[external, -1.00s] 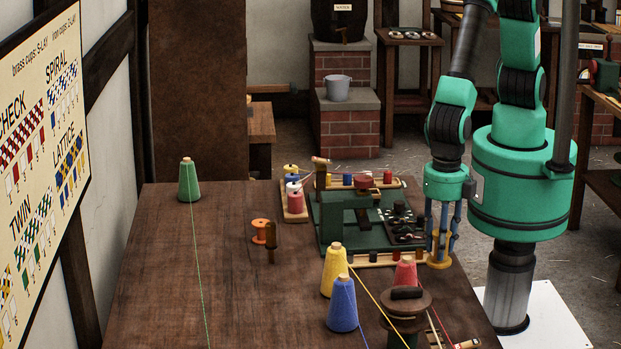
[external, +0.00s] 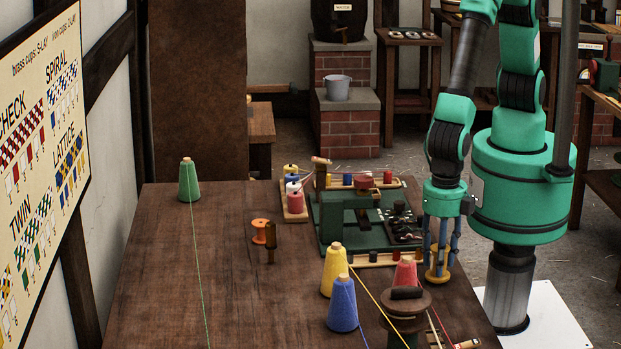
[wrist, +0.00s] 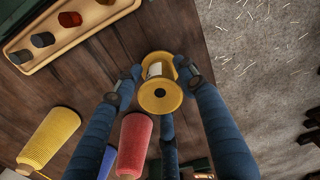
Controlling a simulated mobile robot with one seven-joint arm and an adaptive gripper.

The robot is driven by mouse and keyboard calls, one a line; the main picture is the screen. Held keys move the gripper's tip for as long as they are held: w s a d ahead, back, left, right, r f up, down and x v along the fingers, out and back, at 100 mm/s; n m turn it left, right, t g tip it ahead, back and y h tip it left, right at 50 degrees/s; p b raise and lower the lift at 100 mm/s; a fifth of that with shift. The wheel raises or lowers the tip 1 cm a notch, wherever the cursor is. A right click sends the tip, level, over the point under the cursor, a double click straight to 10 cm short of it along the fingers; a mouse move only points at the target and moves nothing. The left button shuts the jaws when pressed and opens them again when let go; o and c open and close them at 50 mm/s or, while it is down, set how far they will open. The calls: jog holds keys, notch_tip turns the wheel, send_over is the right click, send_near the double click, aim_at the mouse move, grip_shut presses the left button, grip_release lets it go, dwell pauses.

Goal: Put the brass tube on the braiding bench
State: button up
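The brass tube (external: 437,277), a yellow-gold spool shape with wide flanges, is at the lower end of my gripper (external: 439,258). In the wrist view the tube (wrist: 160,95) shows a pale label and a dark centre hole. The blue fingers of my gripper (wrist: 160,78) close on its sides. The tube is at the right edge of a large dark wooden bench (external: 220,285); I cannot tell whether it touches the top. I cannot tell for sure that this is the braiding bench. A green machine (external: 350,220) stands on it, left of my gripper.
Yellow (external: 334,272), blue (external: 342,305) and red (external: 404,272) thread cones stand near the tube, with a dark-topped post (external: 407,300) in front. A green cone (external: 189,182) and orange spool (external: 262,232) stand farther left. The bench's left part is mostly clear.

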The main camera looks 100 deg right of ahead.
jog(key=shift+o, duration=0.5)
jog(key=shift+r, duration=0.15)
notch_tip(320, 180, up, 12)
jog(key=shift+r+p, duration=0.1)
jog(key=shift+p, duration=1.15)
